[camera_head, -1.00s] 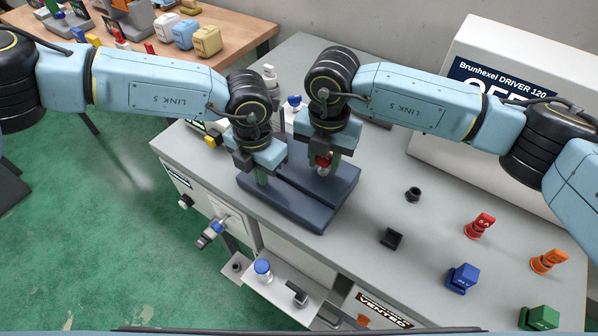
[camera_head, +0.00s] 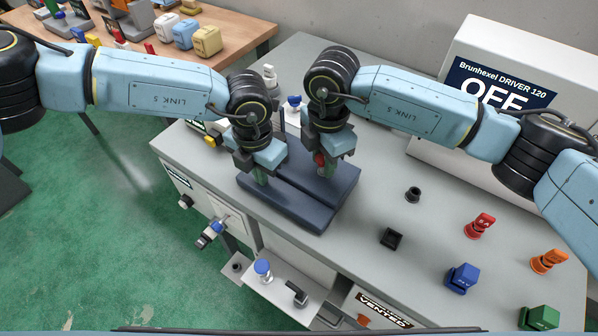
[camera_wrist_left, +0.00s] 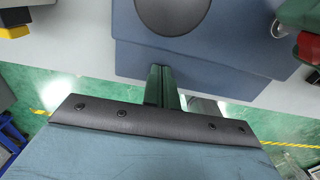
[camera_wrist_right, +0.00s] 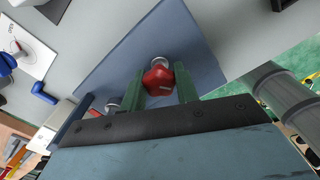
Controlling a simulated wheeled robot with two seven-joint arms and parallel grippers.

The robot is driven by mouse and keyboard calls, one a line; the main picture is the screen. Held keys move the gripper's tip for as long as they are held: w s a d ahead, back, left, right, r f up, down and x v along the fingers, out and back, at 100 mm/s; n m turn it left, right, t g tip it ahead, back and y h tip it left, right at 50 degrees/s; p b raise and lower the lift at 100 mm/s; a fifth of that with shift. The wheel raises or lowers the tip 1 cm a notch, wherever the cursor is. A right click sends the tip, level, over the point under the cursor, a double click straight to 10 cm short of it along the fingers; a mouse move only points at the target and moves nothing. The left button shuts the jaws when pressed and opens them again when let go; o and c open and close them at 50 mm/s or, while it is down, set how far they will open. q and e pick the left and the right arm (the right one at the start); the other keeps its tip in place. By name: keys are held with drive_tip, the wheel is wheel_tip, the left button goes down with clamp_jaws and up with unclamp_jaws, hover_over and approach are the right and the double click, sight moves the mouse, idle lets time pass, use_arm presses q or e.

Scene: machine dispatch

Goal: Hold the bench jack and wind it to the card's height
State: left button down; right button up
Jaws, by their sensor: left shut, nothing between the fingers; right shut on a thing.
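The bench jack (camera_head: 300,215) is a dark blue stepped slab on the grey bench. The left wrist view shows its blue surface (camera_wrist_left: 225,55) with a dark round disc. My right gripper (camera_head: 323,170) is shut on the jack's red knob (camera_wrist_right: 158,80), which sits between its green fingers in the right wrist view. The knob also shows in the left wrist view (camera_wrist_left: 309,46). My left gripper (camera_head: 262,178) is shut and empty, fingers together at the jack's left part; I cannot tell whether they touch it. My grippers hide part of the jack. I cannot make out the card's reading.
Black fittings (camera_head: 391,238), a red piece (camera_head: 480,225), a blue piece (camera_head: 462,278), an orange piece (camera_head: 549,261) and a green piece (camera_head: 540,317) stand on the right of the bench. A white driver box (camera_head: 480,130) reading OFF stands behind. A low shelf (camera_head: 275,290) projects in front.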

drive_tip(key=shift+s+a, duration=0.15)
drive_tip(key=shift+a, duration=0.05)
drive_tip(key=m, duration=0.4)
drive_tip(key=shift+m, duration=0.4)
drive_tip(key=m, duration=0.4)
drive_tip(key=shift+a, duration=0.15)
drive_tip(key=shift+m, duration=0.6)
